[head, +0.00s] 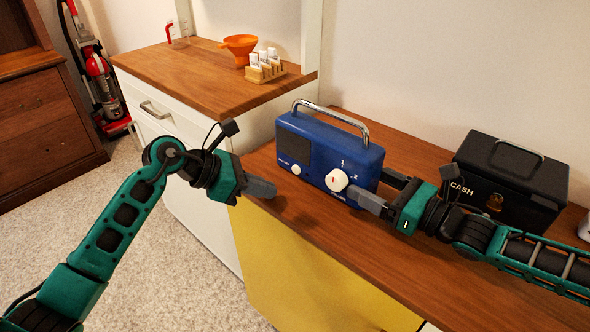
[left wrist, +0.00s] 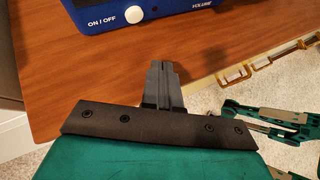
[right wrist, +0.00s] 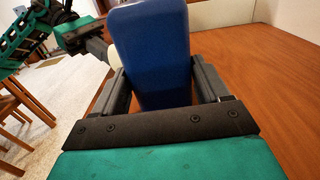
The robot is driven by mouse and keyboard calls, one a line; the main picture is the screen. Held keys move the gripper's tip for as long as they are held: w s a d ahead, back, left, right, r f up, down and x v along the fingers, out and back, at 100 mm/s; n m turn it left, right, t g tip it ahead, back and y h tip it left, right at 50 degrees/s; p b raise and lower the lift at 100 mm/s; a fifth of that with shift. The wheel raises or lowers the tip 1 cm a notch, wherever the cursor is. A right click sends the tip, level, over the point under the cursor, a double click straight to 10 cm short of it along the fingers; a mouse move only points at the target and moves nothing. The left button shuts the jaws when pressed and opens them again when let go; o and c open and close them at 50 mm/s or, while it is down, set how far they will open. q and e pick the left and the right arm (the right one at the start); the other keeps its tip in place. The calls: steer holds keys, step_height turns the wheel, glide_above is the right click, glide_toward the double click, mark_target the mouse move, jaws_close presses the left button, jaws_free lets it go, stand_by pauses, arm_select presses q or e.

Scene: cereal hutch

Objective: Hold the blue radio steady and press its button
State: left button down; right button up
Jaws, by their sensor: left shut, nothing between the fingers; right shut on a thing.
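The blue radio (head: 318,150) stands upright on the wooden counter, with a metal handle on top. Its small white on/off button (head: 296,170) is at the lower left of its front; the left wrist view shows it as a white button (left wrist: 134,14) beside the "ON/OFF" label. A larger white knob (head: 337,180) is at the right. My right gripper (head: 378,192) is shut on the radio's right end, one finger in front and one behind; the right wrist view shows the blue side (right wrist: 152,55) between the fingers. My left gripper (head: 262,188) is shut and empty, in front of and left of the button, apart from it.
A black cash box (head: 510,180) stands on the counter behind my right arm. A higher wooden counter (head: 190,78) at the left holds an orange funnel (head: 239,47) and a small rack of jars (head: 265,68). A red vacuum cleaner (head: 100,75) stands further left. The floor before the cabinets is clear.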

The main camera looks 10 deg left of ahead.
arm_select(q)
steer(key=shift+w+d, duration=0.6)
steer(key=shift+w, duration=0.35)
steer(key=shift+w+d, duration=0.55)
steer(key=shift+w, duration=0.35)
stand_by(0.6)
steer(key=shift+w+d, duration=0.25)
steer(key=shift+w, duration=0.1)
steer(key=shift+w+d, duration=0.2)
steer(key=shift+w, duration=0.1)
stand_by(0.6)
steer(key=shift+s+a, duration=0.1)
stand_by(0.4)
steer(key=shift+s+a, duration=0.35)
steer(key=shift+s, duration=0.25)
steer(key=shift+s+a, duration=0.45)
steer(key=shift+s, duration=0.25)
steer(key=shift+s+a, duration=0.4)
steer(key=shift+s, duration=0.3)
steer(key=shift+s+a, duration=0.45)
steer(key=shift+s, duration=0.25)
